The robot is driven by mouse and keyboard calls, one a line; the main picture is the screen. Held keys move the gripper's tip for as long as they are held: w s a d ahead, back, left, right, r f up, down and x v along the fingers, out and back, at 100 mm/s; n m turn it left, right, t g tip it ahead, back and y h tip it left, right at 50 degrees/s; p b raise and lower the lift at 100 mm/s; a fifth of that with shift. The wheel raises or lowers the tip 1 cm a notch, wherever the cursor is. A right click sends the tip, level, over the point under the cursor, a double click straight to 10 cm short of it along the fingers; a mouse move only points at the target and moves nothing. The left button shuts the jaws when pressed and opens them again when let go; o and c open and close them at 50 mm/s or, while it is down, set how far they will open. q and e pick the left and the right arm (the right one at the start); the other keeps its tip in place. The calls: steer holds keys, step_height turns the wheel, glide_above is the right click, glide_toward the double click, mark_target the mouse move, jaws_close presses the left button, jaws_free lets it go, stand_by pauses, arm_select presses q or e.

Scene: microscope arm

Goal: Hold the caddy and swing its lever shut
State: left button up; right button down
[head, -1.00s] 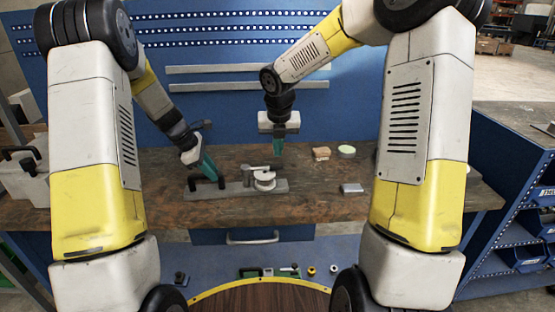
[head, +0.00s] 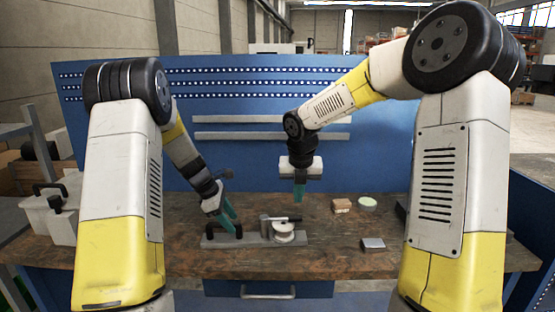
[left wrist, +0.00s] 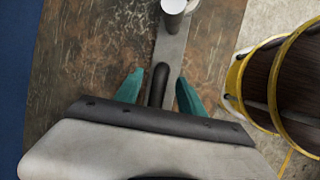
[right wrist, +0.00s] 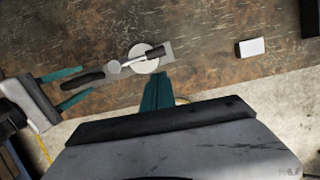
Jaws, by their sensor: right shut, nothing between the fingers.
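The caddy is a grey flat bar (head: 252,240) lying on the workbench, with a black handle (left wrist: 160,84) at its left end and a pale round disc (right wrist: 145,60) towards its right end. A lever with a dark grip (right wrist: 154,51) lies across the disc, pointing right in the right wrist view. My left gripper (head: 230,218) is open, a teal finger on either side of the handle in the left wrist view (left wrist: 155,90); I cannot tell whether they touch it. My right gripper (head: 299,202) is shut and empty above the disc; its fingers show beside the bar (right wrist: 157,88).
A small metallic block (head: 373,244), a brown block (head: 341,205) and a pale green round thing (head: 367,202) lie on the bench to the right. A white container (head: 50,215) stands at the far left. A blue pegboard (head: 270,150) rises behind. Bench around the caddy is clear.

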arm_select(q)
steer(key=v, duration=1.2)
steer(key=s+d+r+m, duration=0.2)
steer(key=s+r+m, duration=0.2)
steer(key=s+r, duration=0.3)
steer(key=s+d+r+m+t+y, duration=0.1)
steer(key=s+r+m+t, duration=0.1)
steer(key=s+m, duration=0.5)
steer(key=s+d+r+m+t+y, duration=0.1)
steer(key=s+m, duration=0.6)
steer(key=s, duration=0.8)
steer(key=shift+s+d+r+m+t, duration=0.3)
steer(key=shift+s+d+r+t, duration=0.15)
steer(key=shift+r, duration=0.2)
arm_select(e)
steer(key=s+d+r+m+t, duration=0.1)
steer(key=s+d+r+m, duration=0.1)
steer(key=s+m, duration=0.7)
steer(key=s+d+r+m+t+y, duration=0.1)
steer(key=s+d+r+m, duration=0.1)
steer(key=s+r+m, duration=0.3)
steer(key=s+d+r+m+y, duration=0.1)
steer(key=s+d+r+m, duration=0.2)
steer(key=s+m, duration=1)
steer(key=m, duration=0.7)
steer(key=shift+s+r+m+t, duration=0.15)
steer(key=shift+s+m+t, duration=0.05)
steer(key=shift+m+t, duration=0.2)
